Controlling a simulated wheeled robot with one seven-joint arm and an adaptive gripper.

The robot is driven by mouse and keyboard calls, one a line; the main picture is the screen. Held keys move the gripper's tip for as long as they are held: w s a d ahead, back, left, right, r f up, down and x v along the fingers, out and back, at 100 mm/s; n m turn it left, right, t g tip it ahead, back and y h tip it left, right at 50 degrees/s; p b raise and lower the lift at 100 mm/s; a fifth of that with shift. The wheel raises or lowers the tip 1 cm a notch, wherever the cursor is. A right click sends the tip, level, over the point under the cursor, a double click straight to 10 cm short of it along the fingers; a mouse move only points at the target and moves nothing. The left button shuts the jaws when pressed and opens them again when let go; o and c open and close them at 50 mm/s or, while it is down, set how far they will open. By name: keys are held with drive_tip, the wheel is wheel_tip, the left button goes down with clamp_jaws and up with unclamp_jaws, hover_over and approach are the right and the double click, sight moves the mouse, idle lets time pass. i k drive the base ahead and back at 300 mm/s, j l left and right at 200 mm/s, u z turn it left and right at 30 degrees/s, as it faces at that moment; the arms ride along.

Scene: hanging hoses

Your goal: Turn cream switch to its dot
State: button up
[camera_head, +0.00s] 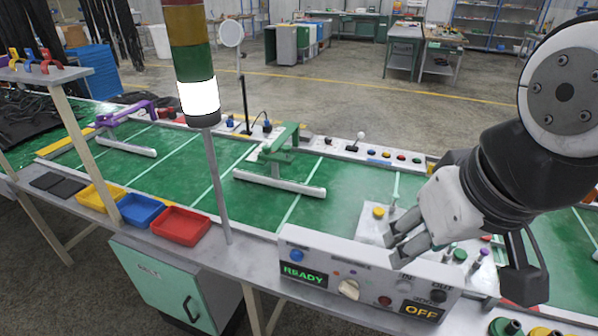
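A cream rotary switch (349,289) sits on the front face of the grey control box (318,246) at the lower middle of the head view. It appears tilted. Small coloured dots show on the panel just above it, too small to tell which one matches. My gripper (392,248) reaches in from the right, above the box's top edge and up and right of the switch. Its two fingers are apart, with nothing seen between them. It is not touching the switch.
A signal-light pole (217,190) stands left of the box. Red, blue and yellow trays line the bench edge.

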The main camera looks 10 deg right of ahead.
sight(348, 287)
drive_tip(key=k, duration=1.25)
drive_tip(key=i+l+z, duration=0.35)
